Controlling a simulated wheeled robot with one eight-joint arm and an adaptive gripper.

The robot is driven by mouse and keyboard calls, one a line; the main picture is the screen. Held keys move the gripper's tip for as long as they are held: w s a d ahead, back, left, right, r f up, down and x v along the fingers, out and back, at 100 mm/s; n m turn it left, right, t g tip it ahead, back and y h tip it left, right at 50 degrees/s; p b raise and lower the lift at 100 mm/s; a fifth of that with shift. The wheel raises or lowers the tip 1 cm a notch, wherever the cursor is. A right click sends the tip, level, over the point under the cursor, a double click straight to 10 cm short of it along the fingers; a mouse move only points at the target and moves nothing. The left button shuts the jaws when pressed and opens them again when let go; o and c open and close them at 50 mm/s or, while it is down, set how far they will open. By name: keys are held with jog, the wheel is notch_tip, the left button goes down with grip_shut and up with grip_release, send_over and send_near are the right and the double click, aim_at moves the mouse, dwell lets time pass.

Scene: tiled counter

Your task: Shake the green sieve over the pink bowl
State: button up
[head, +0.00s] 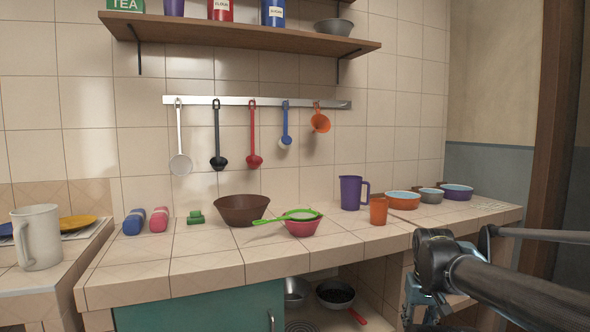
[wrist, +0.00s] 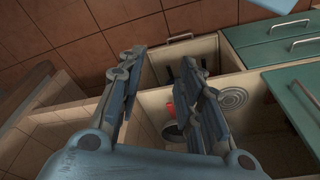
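The green sieve (head: 301,214) lies across the top of the pink bowl (head: 302,228) on the tiled counter in the head view. Its handle (head: 262,222) points left, in front of the brown bowl. In the wrist view neither the sieve nor the pink bowl shows. My gripper (wrist: 170,58) shows there with its two fingers apart and nothing between them, above the open cabinet space. In the head view my arm is at the lower right, below and in front of the counter; the gripper is apart from the sieve and bowl.
A brown bowl (head: 243,209) stands behind the sieve handle. An orange cup (head: 378,211) and a purple pitcher (head: 352,193) stand to the right. Utensils hang from a wall rail (head: 230,101) under a shelf (head: 255,37).

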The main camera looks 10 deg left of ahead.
jog(key=shift+w+d, duration=0.1)
jog(key=shift+w, duration=0.1)
jog(key=shift+o, duration=0.9)
jog(key=shift+r, duration=0.1)
jog(key=w+a+r+m+g+y, duration=0.1)
jog(key=w+a+r+m, duration=0.1)
jog(key=w+a+r, duration=0.4)
jog(key=w+a+r+m, duration=0.1)
jog(key=w+a+r, duration=0.2)
jog(key=r, duration=0.6)
jog(key=w+a+r+m+g+y, duration=0.1)
jog(key=w+a+r+m, duration=0.1)
jog(key=w+a+r, duration=0.4)
notch_tip(320, 180, up, 14)
jog(key=m+g+y, duration=0.2)
jog(key=m+g, duration=0.1)
jog(key=m, duration=0.2)
send_over(276, 218)
jog(key=w+d, duration=0.4)
jog(key=d, duration=0.1)
jog(key=x, duration=1.6)
jog(key=shift+s+d+f, duration=0.15)
